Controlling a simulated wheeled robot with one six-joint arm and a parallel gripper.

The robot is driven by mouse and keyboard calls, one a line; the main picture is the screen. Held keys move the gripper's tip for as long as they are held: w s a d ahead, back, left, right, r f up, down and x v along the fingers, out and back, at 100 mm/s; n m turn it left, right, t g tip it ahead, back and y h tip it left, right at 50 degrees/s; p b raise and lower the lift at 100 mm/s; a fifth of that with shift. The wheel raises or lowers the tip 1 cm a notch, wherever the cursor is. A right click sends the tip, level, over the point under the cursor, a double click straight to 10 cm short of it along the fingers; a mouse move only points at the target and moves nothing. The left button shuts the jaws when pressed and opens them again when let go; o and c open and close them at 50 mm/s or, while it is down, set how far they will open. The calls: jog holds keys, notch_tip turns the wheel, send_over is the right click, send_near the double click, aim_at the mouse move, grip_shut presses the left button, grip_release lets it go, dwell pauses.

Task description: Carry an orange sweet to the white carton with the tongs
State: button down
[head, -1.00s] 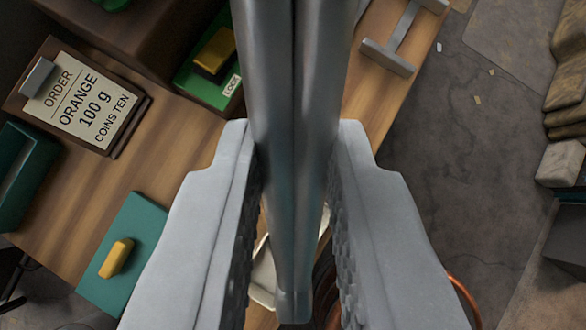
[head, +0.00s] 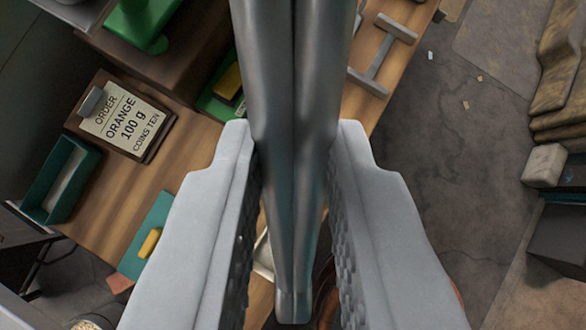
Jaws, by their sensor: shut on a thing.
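My gripper (head: 294,215) is shut on metal tongs (head: 293,130), which run down the middle of the head view between its two grey jaws. The tongs' two arms lie side by side and their lower tip looks closed. I see no orange sweet at the tip. A small part of a whitish object (head: 263,257) shows beside the tongs, mostly hidden by the left jaw; I cannot tell whether it is the white carton.
A wooden table (head: 112,243) bears an order card (head: 122,118) reading "ORANGE 100 g", a teal open box (head: 62,180), a teal mat with a yellow block (head: 149,242) and a metal stand (head: 382,55). Grey floor (head: 450,150) lies to the right, with rubble at its edge.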

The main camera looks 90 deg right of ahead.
jog(key=shift+r, duration=1.3)
jog(key=c, duration=1.6)
grip_release()
